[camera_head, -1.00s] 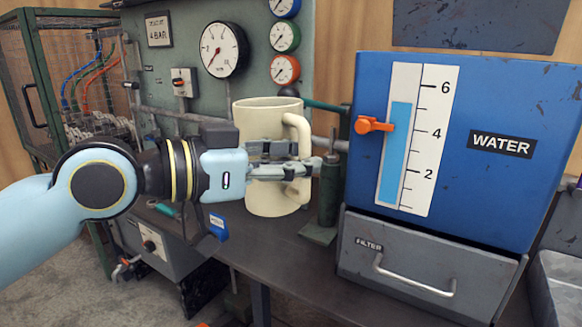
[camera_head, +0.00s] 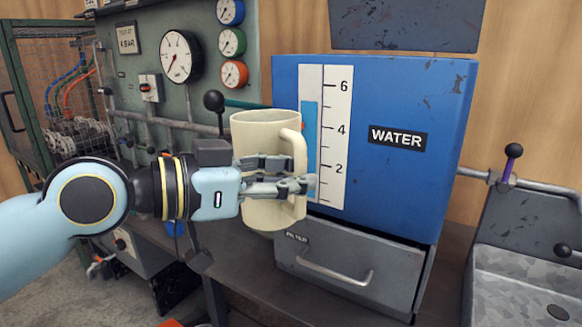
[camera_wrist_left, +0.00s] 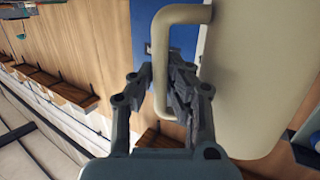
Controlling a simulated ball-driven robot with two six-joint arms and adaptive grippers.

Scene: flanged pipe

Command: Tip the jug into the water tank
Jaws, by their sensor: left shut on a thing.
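The cream jug (camera_head: 262,130) is upright in the head view, in front of the left part of the blue water tank (camera_head: 410,95). My left gripper (camera_head: 300,186) is shut on the jug's handle. In the left wrist view the gripper fingers (camera_wrist_left: 168,95) close around the handle, and the jug body (camera_wrist_left: 255,80) fills the right side. The tank's level gauge (camera_head: 335,130) is partly hidden by the jug. The tank's top opening cannot be seen. My right gripper is not in view.
A grey filter drawer (camera_head: 350,272) with a bar handle sits under the tank. A panel with gauges (camera_head: 180,57) is behind on the left. A black-knobbed lever (camera_head: 214,102) rises beside the jug.

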